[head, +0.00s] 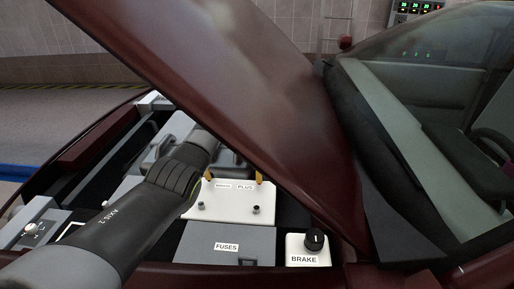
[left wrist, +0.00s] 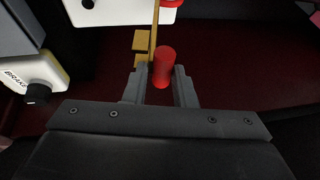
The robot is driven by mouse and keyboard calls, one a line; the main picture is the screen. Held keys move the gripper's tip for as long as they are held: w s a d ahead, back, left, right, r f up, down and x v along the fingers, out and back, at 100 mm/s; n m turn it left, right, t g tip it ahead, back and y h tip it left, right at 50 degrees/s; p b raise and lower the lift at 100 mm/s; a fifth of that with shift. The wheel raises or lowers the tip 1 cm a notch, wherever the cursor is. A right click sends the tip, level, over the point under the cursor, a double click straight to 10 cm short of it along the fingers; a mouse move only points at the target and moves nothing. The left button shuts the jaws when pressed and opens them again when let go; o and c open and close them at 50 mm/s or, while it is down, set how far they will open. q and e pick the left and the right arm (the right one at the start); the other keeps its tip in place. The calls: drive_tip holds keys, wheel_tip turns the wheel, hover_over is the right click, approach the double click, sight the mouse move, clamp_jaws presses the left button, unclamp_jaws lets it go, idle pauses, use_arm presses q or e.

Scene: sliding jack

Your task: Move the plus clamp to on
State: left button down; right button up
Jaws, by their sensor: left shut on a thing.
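My left gripper (left wrist: 161,78) is shut on the red handle (left wrist: 164,62) of a clamp, which stands between its two fingers. A brass strip (left wrist: 153,35) of the clamp runs beside the handle toward the white battery (left wrist: 110,12). In the head view the white battery (head: 228,212) has a PLUS label (head: 246,187), two posts on top and two brass pieces (head: 231,177) at its back edge. In that view my left arm reaches in from the left, and its gripper is hidden. I cannot tell whether the clamp touches its post. My right gripper is not in view.
The raised dark red hood (head: 235,90) slants over the engine bay, close to my left arm. A grey FUSES box (head: 227,246) and a white BRAKE box (head: 308,252) with a black knob stand in front.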

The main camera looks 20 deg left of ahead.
use_arm(q)
drive_tip(key=shift+r, duration=0.15)
drive_tip(key=s+d+f+m+t+p, duration=0.1)
drive_tip(key=s+f+t+p, duration=0.3)
drive_tip(key=s+p, duration=0.3)
drive_tip(key=shift+s+d+t+y, duration=0.35)
drive_tip(key=shift+s+t+y, duration=0.05)
drive_tip(key=shift+s+t, duration=0.4)
idle(0.4)
drive_tip(key=shift+f, duration=0.1)
drive_tip(key=c, duration=1.3)
unclamp_jaws()
drive_tip(key=v, duration=1.7)
drive_tip(key=shift+s+r, duration=0.1)
drive_tip(key=shift+r, duration=0.2)
